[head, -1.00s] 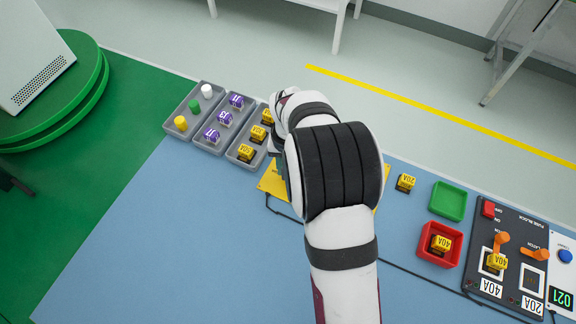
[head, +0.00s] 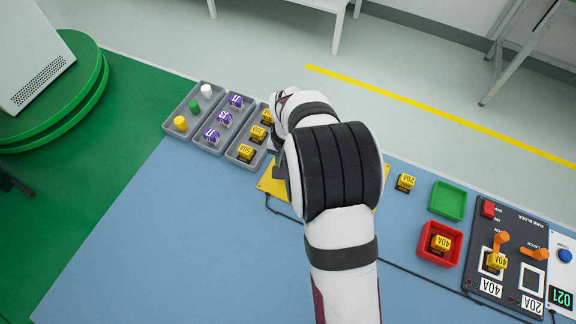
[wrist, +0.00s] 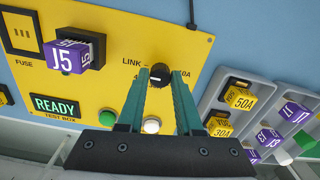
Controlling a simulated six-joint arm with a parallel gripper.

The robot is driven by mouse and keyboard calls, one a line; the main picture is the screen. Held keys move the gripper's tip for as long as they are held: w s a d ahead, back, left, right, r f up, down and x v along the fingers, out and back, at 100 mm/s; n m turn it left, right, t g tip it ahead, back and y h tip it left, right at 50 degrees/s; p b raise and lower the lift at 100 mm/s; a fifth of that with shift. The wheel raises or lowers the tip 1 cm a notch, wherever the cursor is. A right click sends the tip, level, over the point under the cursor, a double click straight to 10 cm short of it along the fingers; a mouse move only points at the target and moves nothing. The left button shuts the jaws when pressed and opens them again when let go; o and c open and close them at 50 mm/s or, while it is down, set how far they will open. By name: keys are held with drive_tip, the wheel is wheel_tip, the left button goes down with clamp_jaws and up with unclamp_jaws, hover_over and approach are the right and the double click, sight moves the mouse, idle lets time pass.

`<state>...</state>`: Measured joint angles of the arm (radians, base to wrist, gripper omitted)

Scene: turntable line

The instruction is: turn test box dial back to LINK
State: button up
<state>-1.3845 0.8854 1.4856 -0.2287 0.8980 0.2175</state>
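The yellow test box (wrist: 208,42) fills much of the wrist view, and a corner of its panel shows beside my arm in the head view (head: 268,184). Its black dial (wrist: 160,74) has a small pale mark; I cannot tell clearly which label it points at. A narrow gap seems to show; contact is unclear. In the head view my arm hides the dial and fingers.
On the test box are a purple J5 block (wrist: 75,52), a lit READY display (wrist: 55,107) and a white button (wrist: 151,126). Grey trays of fuses (wrist: 240,97) lie close by. The red bin (head: 424,252), green bin (head: 459,202) and fuse block panel (head: 484,228) are at right.

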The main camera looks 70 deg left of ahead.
drive_tip(key=o, duration=0.4)
wheel_tip(320, 180, up, 16)
drive_tip(key=shift+f, duration=0.1)
drive_tip(key=shift+w, duration=0.15)
